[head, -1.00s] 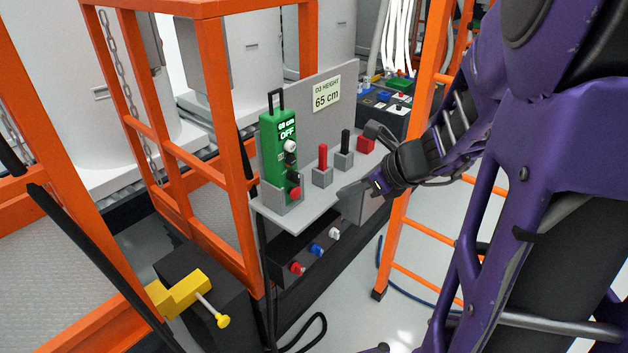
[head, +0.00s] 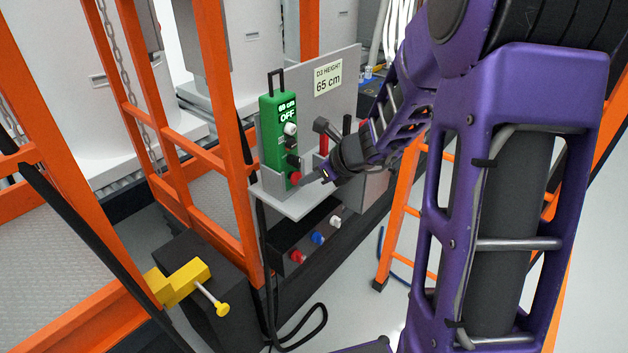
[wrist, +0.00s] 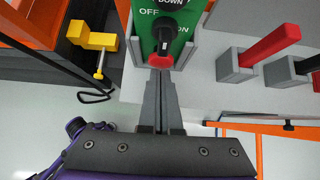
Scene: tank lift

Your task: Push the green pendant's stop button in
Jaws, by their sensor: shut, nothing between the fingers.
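The green pendant (head: 273,137) stands upright in a grey holder on the grey shelf. Its screen reads OFF, and it has a white knob, a black knob and a red stop button (head: 294,177) at the bottom. My gripper (head: 305,182) is shut and empty, its tips just right of the red button. In the wrist view the pendant (wrist: 187,18) is at the top, and the red button (wrist: 160,61) lies right at the fingertips (wrist: 160,75). I cannot tell whether they touch. The fingers hide part of the holder.
Red (wrist: 272,44) and black (wrist: 293,70) levers in grey blocks stand on the shelf to the right. A sign (head: 328,78) reads D3 HEIGHT 65 cm. Orange rails (head: 222,110) rise to the left. A yellow bracket (head: 178,283) is at lower left.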

